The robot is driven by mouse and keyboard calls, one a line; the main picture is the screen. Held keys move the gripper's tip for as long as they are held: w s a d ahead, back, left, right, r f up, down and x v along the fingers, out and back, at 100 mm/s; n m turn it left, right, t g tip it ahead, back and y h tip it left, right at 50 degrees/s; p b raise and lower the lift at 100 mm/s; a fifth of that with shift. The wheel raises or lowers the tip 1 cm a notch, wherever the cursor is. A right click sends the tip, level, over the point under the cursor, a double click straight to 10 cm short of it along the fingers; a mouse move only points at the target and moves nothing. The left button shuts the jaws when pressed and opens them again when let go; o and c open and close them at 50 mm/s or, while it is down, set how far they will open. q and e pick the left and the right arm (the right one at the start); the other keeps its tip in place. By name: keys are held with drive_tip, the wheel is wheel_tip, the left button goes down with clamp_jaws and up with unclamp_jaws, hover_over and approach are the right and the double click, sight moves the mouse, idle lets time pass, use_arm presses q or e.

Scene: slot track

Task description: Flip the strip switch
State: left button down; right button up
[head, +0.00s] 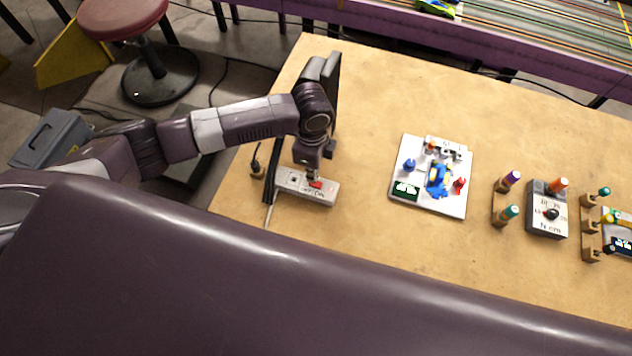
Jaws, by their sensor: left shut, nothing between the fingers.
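The power strip (294,184) is a pale grey block with a cord, lying near the left edge of the wooden table. Its red switch (317,184) shows at the right part of its top. My left gripper (310,172) points down over the strip, right by the switch. Its fingers are shut and empty. I cannot tell whether the fingertips touch the switch, nor which way the switch is set. My right gripper is not in view.
A white board (433,205) with a blue car and small parts lies right of the strip. Further right are screwdrivers in a wooden holder (497,207) and a grey torque box (535,222). The slot track (540,30) stands beyond the table. The table between strip and board is clear.

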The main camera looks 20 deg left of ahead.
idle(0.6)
use_arm(q)
drive_tip(key=shift+f, duration=0.25)
drive_tip(key=shift+f+b, duration=0.55)
drive_tip(key=shift+f, duration=0.4)
idle(0.4)
drive_tip(key=shift+r, duration=0.15)
wheel_tip(320, 180, up, 7)
drive_tip(key=p, duration=0.8)
idle(0.5)
